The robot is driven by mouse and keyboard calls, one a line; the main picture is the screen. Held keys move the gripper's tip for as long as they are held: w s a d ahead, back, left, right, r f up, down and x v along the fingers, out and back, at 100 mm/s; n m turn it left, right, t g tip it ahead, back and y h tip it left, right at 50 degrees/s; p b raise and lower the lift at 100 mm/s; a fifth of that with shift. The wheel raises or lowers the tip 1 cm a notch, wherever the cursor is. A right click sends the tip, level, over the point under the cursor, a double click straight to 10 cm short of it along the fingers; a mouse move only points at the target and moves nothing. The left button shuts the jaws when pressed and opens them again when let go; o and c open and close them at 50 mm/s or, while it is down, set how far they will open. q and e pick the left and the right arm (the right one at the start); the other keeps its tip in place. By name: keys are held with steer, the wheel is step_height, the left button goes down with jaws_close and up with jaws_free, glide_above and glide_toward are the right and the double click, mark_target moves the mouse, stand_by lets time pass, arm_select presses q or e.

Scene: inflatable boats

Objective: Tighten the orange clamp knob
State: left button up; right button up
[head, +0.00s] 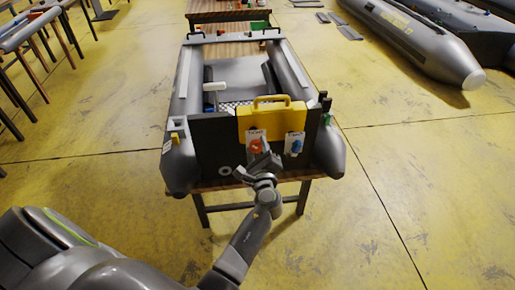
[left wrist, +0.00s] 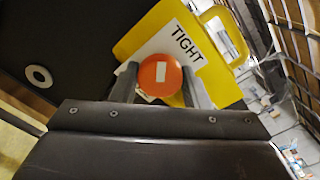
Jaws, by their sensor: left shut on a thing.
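The orange clamp knob (head: 255,146) is on the dark transom at the boat's stern, below the yellow case. In the left wrist view the orange knob (left wrist: 160,75) is round with a small white mark on its face. My left gripper (head: 258,166) reaches up to it from below; in the left wrist view its two fingers (left wrist: 160,84) stand on either side of the knob, shut on it. A white label reading "TIGHT" (left wrist: 186,42) lies behind the knob on the yellow case (left wrist: 150,32). My right gripper is not in view.
A blue knob (head: 296,146) on a white plate is to the right of the orange one. The grey inflatable boat (head: 180,165) rests on a wooden table (head: 308,174). Another boat (head: 420,45) lies at the upper right. The yellow floor around is open.

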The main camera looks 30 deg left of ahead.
arm_select(q)
steer(key=shift+r+m+p, duration=0.1)
steer(key=shift+m+p, duration=1)
steer(key=shift+m, duration=0.1)
steer(key=m+p, duration=0.2)
steer(key=m, duration=0.1)
steer(key=o, duration=1.2)
steer(key=shift+c, duration=0.2)
